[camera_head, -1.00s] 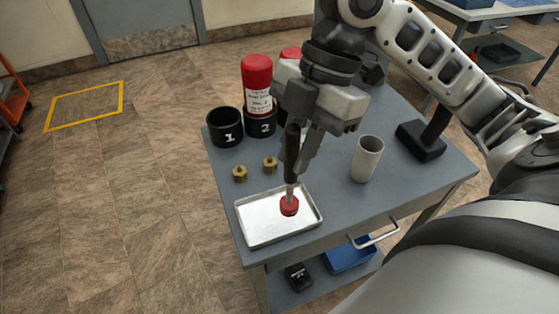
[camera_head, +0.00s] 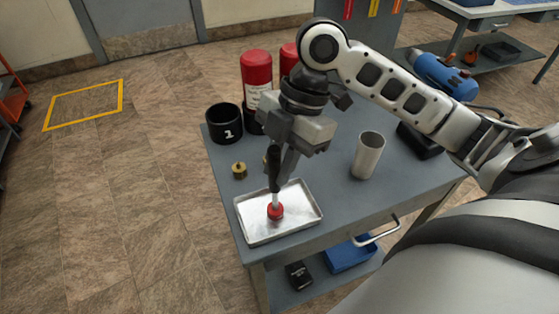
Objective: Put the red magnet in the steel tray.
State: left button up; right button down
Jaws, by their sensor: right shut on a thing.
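The red magnet (camera_head: 275,211) is a small red disc at the lower end of a thin rod with a black handle (camera_head: 274,168). It shows over the middle of the steel tray (camera_head: 252,236), a shallow shiny rectangle near the table's front left corner. I cannot tell whether the magnet touches the tray floor. My right gripper (camera_head: 276,172) points down above the tray and is shut on the black handle; its fingertips partly overlap the handle. My left gripper is not in view.
A black holder marked 1 (camera_head: 224,126) stands empty at the table's left edge. Red-topped cylinders (camera_head: 257,75) stand behind my gripper. A brass fitting (camera_head: 239,170) sits behind the tray. A grey cup (camera_head: 367,156) stands to the right, with clear grey tabletop (camera_head: 345,205) in front.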

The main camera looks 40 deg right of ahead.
jog(key=c, duration=1.3)
grip_release()
jog(key=shift+c, duration=0.2)
jog(key=p+v, duration=0.1)
jog(key=v, duration=1.1)
